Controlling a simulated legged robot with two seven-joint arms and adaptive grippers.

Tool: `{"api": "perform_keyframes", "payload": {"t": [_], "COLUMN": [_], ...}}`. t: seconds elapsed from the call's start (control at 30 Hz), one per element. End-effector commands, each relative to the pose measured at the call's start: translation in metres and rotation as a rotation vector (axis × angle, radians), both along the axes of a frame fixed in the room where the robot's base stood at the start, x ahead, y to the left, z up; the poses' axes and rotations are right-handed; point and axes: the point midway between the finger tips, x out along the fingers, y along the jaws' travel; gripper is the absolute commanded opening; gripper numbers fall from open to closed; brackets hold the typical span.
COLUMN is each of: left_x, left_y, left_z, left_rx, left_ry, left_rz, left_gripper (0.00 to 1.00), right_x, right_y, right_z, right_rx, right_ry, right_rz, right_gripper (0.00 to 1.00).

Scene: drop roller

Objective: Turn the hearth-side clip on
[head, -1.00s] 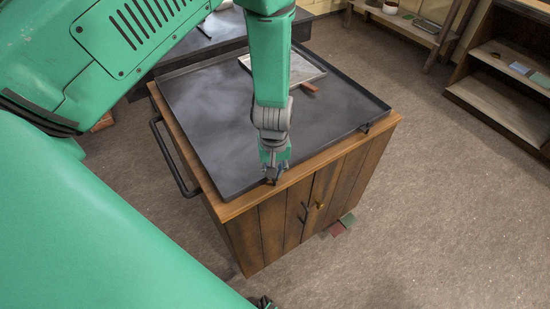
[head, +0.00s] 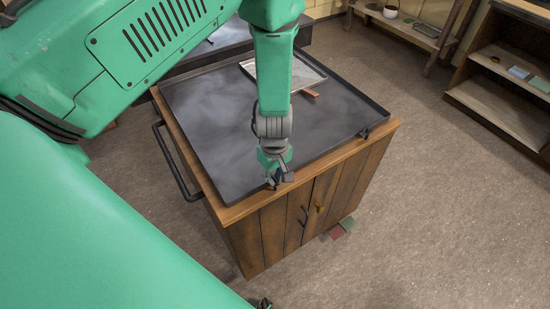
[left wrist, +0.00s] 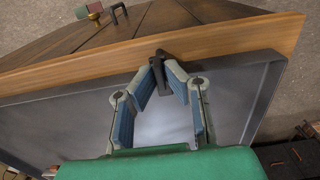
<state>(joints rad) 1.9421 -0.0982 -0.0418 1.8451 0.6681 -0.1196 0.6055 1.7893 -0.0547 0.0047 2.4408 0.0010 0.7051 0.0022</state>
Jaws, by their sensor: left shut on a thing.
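A small dark clip (left wrist: 163,72) sits at the near edge of the black tray (head: 215,160), on the wooden cabinet's top edge. In the left wrist view it stands between my left fingertips. My left gripper (head: 276,184) is shut on this clip, and its fingers (left wrist: 165,82) angle in to it from both sides. The fingers hide most of the clip in the head view. A second dark clip (head: 365,132) is at the tray's right corner, away from my gripper. My right gripper is not in view.
The wooden cabinet (head: 270,232) has a black side handle (head: 172,160) and front door handles. A metal sheet (head: 303,72) and a brown block (head: 311,93) lie on the far part of the tray. Shelves (head: 500,100) stand at the right.

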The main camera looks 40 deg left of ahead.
Motion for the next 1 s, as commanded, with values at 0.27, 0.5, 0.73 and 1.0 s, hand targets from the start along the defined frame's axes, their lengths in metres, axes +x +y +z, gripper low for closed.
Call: {"api": "perform_keyframes", "payload": {"t": [0.27,0.5,0.73,1.0], "left_x": [0.002,0.001,0.002,0.002], "left_y": [-0.001,0.0,0.0,-0.001], "left_z": [0.0,0.0,0.009,0.062], "left_rx": [-0.001,-0.001,-0.001,0.001], "left_ry": [-0.004,-0.002,-0.004,-0.006], "left_rz": [0.002,0.001,-0.001,-0.002], "left_gripper": [0.15,0.28,0.28,0.28], "right_x": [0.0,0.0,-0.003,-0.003], "right_y": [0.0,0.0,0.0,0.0], "right_z": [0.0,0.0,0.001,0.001], "right_rx": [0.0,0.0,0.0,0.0], "right_ry": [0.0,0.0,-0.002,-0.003], "right_rz": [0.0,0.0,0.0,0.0], "right_gripper": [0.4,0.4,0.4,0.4]}}
